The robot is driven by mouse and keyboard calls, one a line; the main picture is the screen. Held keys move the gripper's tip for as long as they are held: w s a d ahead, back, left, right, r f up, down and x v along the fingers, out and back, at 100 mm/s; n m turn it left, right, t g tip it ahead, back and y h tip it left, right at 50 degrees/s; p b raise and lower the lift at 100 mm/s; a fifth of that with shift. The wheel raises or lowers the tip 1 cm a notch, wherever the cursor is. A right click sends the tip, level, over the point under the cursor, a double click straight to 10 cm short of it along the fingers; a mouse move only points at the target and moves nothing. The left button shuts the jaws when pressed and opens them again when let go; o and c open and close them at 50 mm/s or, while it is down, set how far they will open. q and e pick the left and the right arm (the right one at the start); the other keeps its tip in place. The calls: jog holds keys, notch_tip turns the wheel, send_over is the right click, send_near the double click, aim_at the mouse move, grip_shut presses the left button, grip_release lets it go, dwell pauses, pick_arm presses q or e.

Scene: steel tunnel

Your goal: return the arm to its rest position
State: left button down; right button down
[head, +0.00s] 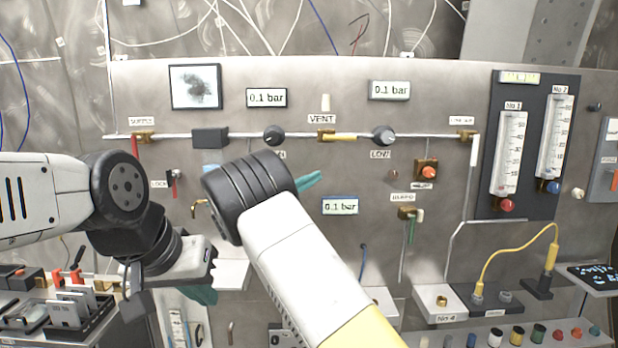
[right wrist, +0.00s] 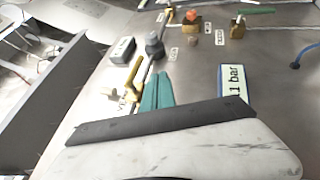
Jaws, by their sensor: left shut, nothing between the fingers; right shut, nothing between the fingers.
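My right arm reaches up from the bottom middle of the head view across the panel (head: 440,90). Its shut right gripper (head: 309,181) shows only teal fingertips behind the black wrist joint. In the right wrist view the teal fingers (right wrist: 156,92) lie side by side, empty, over the panel face, close to a yellow handle (right wrist: 134,78) in that picture. I cannot tell whether they touch anything. My left arm comes in from the left. Its left gripper (head: 202,295) points low, shut and empty, with its teal fingers partly hidden by its black body.
The panel carries a pipe with a yellow vent handle (head: 341,136), dark knobs (head: 274,135), a red button (head: 429,172) and pressure displays (head: 340,205) reading 0.1 bar. Two flowmeters (head: 508,150) stand right. A yellow cable (head: 512,243) arches lower right. A rack (head: 62,312) sits lower left.

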jog(key=shift+d, duration=0.1)
jog(key=s+d+f+m+g+y, duration=0.2)
jog(key=s+d+f+g+y, duration=0.25)
jog(key=s+d, duration=0.4)
jog(key=s+d+f+m+g+y, duration=0.1)
jog(key=s+d+f+g+y, duration=0.4)
jog(key=d, duration=0.6)
jog(key=s+a+m+t+y, duration=0.1)
jog(key=s+a+y, duration=0.4)
jog(key=s, duration=0.7)
jog(key=s+a+r+m+t+y, duration=0.1)
jog(key=s+a+m+t+y, duration=0.1)
jog(key=s+a+t+y, duration=0.2)
jog(key=shift+s+a+r+m+y, duration=0.4)
jog(key=shift+s+y, duration=1.05)
jog(key=shift+s, duration=2.8)
jog(key=shift+a+f+t, duration=0.1)
jog(key=shift+f+t, duration=0.1)
jog(key=shift+t, duration=0.05)
